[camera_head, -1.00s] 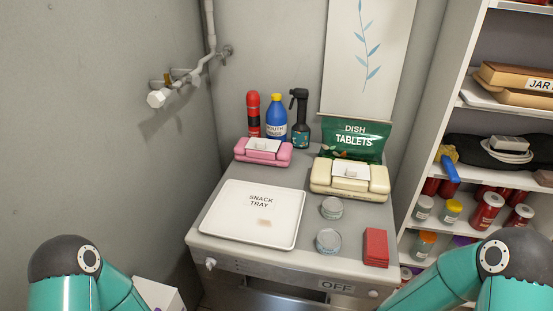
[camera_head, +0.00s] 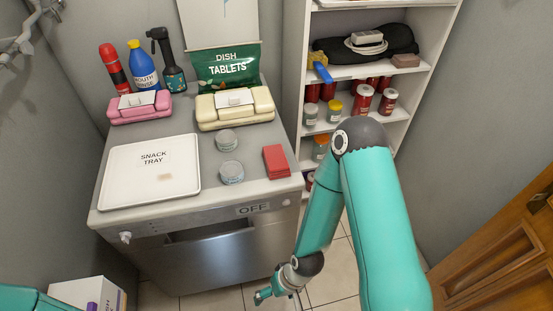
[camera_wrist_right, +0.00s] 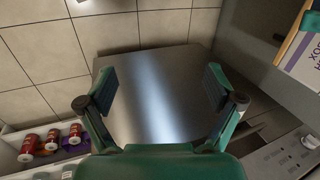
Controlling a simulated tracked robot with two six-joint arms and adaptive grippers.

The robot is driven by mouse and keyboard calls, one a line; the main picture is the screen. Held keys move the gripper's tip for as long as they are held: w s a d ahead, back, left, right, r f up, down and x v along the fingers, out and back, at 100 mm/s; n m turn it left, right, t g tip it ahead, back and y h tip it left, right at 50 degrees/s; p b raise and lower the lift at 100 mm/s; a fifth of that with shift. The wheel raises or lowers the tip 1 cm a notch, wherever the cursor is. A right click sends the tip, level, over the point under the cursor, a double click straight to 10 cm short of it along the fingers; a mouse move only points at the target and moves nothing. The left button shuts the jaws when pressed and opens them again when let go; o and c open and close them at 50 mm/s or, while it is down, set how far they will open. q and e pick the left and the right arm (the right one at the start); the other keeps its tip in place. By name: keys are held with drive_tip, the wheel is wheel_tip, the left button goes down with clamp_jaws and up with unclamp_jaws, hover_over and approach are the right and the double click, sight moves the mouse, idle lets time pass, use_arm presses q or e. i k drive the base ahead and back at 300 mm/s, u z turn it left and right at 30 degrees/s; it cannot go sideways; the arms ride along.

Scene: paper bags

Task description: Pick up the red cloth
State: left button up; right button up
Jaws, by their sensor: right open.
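The red cloth (camera_head: 276,161) is a small folded rectangle lying flat on the grey top of the appliance (camera_head: 245,187), near its front right corner. My right gripper (camera_head: 264,295) is low in front of the appliance, well below and apart from the cloth. In the right wrist view my right gripper (camera_wrist_right: 160,84) has its two fingers spread, with nothing between them. The cloth does not show in that view. My left gripper is out of view; only a bit of my left arm shows at the bottom left.
Left of the cloth stand two round tins, the lower one (camera_head: 231,172) closest. The snack tray (camera_head: 150,193) lies further left. Wipe packs (camera_head: 236,118) and bottles stand behind. A white shelf unit (camera_head: 297,80) rises to the right. A white box (camera_head: 88,292) is at lower left.

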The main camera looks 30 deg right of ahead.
sight(278, 167)
drive_tip(key=u, duration=0.65)
drive_tip(key=k, duration=0.95)
drive_tip(key=z, duration=1.5)
drive_tip(key=i, duration=1)
drive_tip(key=z, duration=0.05)
